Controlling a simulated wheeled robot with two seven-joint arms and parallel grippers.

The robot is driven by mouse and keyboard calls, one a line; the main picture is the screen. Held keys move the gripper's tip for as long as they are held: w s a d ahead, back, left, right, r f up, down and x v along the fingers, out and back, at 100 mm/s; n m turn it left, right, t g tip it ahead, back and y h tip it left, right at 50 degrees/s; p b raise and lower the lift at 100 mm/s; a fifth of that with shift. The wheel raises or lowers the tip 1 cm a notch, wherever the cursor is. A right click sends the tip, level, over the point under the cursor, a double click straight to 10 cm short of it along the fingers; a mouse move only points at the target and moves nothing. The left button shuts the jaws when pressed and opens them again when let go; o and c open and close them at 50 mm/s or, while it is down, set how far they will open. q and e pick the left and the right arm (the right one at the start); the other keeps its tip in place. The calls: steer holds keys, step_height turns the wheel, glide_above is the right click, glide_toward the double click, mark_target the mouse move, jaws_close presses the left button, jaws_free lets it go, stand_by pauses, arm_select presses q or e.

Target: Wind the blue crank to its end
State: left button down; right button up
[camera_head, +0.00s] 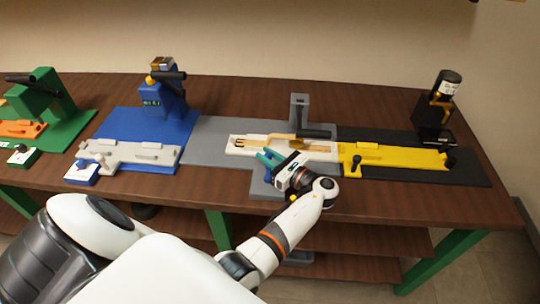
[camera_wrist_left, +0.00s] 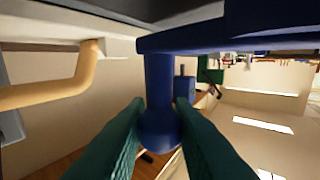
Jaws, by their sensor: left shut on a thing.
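My left gripper (camera_head: 268,157) is over the front of the white fixture (camera_head: 240,148) on the grey board. In the left wrist view its two green fingers (camera_wrist_left: 160,125) are shut around the blue handle of the blue crank (camera_wrist_left: 158,85). The crank's blue arm runs across the top of that view to the right. A tan, bent part (camera_wrist_left: 85,75) shows at the left of the wrist view, apart from the fingers. My right gripper is in neither view.
A blue station (camera_head: 150,125) with a white fixture stands to the left, and a green station (camera_head: 70,130) further left. A yellow fixture (camera_head: 400,155) on a black board lies right of my gripper. A grey post (camera_head: 299,108) stands behind. Bare wooden table (camera_head: 240,95) shows at the back.

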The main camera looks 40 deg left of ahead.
arm_select(q)
steer(key=shift+s+a+g, duration=0.1)
steer(key=shift+g, duration=0.2)
steer(key=c, duration=1.3)
jaws_free()
